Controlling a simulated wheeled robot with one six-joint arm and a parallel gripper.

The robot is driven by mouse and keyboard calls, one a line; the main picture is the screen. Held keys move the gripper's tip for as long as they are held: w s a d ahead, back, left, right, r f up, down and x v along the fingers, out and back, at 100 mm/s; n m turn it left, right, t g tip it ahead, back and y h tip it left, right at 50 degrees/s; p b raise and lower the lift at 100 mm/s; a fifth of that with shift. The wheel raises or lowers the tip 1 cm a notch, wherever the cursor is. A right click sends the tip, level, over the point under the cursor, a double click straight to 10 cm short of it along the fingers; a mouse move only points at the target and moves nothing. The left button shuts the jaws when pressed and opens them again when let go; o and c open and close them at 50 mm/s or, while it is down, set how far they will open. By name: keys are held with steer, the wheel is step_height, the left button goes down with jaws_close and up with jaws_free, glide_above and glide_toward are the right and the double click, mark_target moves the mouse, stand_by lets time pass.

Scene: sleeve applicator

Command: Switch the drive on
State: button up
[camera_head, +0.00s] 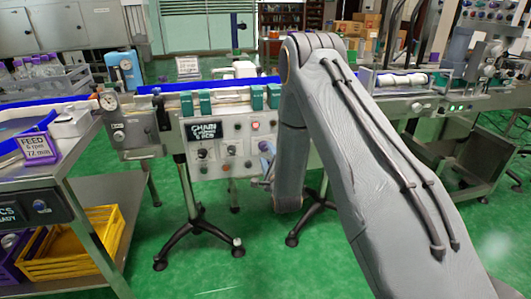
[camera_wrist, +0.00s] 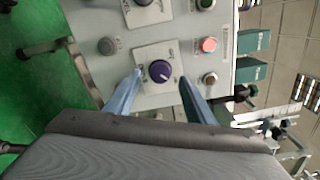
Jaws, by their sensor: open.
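The drive's control panel (camera_head: 222,140) hangs under the conveyor in the head view, with a dark sign and several knobs and buttons. In the wrist view a dark purple rotary knob (camera_wrist: 160,71) with a white pointer mark sits on a pale square plate (camera_wrist: 150,52). My gripper (camera_wrist: 160,78) is open, one finger at each side of this knob, with visible gaps. Contact cannot be told. In the head view my arm hides the panel's right part, and a purple knob (camera_head: 264,146) shows beside it. The plate's lettering is too small to read.
A red button (camera_wrist: 209,44) and a dark button (camera_wrist: 210,79) are right of the knob; a grey button (camera_wrist: 107,46) is left. Another selector (camera_wrist: 143,3) is above. Green blocks (camera_wrist: 252,41) stand at the panel's edge. A yellow crate (camera_head: 75,250) is at the left.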

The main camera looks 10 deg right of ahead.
steer(key=shift+s, duration=2.35)
steer(key=s+r+n+g+p, duration=0.2)
steer(key=s+r+n+g, duration=0.4)
steer(key=s, duration=0.7)
steer(key=s+r+n+g+p, duration=0.3)
steer(key=s+r+n+g, duration=0.2)
steer(key=s, duration=0.9)
steer(key=s+r+n+g+p, duration=0.3)
steer(key=s+r+n+g, duration=0.3)
steer(key=s+n, duration=0.5)
steer(key=s+g, duration=0.1)
steer(key=s, duration=0.1)
steer(key=shift+s+a+r, duration=0.3)
steer(key=shift+r, duration=0.05)
